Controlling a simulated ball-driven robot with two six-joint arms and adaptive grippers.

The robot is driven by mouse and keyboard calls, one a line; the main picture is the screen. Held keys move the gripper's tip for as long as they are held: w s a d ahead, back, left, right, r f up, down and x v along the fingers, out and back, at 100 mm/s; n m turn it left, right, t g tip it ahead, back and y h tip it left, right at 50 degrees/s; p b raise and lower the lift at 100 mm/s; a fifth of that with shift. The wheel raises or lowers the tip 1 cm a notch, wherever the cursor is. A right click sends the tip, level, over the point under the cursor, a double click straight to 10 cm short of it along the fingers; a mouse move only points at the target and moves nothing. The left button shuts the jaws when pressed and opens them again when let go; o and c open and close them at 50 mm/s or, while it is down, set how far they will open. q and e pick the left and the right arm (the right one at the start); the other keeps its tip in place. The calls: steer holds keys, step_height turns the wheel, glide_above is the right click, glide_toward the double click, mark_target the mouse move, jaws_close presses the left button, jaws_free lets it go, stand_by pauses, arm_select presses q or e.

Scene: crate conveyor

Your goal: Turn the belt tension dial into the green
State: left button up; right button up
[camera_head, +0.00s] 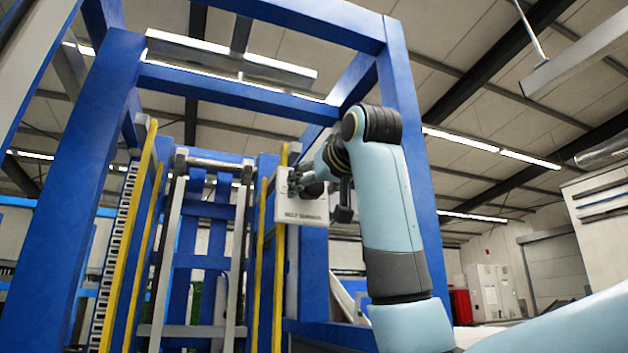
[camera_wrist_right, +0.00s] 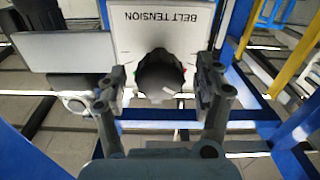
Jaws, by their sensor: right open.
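A pale panel lettered "BELT TENSION" (camera_head: 302,213) is mounted on the blue frame in the head view. It shows upside down in the right wrist view (camera_wrist_right: 125,33). Its dark round dial (camera_wrist_right: 161,70) is in the middle of the right wrist view, with a small red mark by its edge. In the right wrist view my right gripper (camera_wrist_right: 160,84) is open, one finger on each side of the dial; contact cannot be told. My left gripper is not in view.
Blue frame posts (camera_head: 414,150) stand close around the panel. Yellow rails (camera_head: 279,270) run just left of and below it. A grey plate (camera_wrist_right: 65,52) sits beside the panel in the right wrist view.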

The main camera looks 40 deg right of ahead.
steer(key=c, duration=1.2)
steer(key=shift+m, duration=0.4)
steer(key=m+b, duration=0.2)
steer(key=m, duration=0.1)
steer(key=shift+m, duration=0.4)
steer(key=m+b, duration=0.2)
steer(key=m, duration=0.2)
steer(key=shift+w+f+m+b, duration=0.1)
steer(key=shift+m+b, duration=0.2)
steer(key=m+b, duration=0.2)
steer(key=m, duration=0.2)
steer(key=shift+a+b, duration=0.1)
steer(key=shift+b, duration=0.2)
steer(key=shift+m+b, duration=1.05)
steer(key=shift+m, duration=1.15)
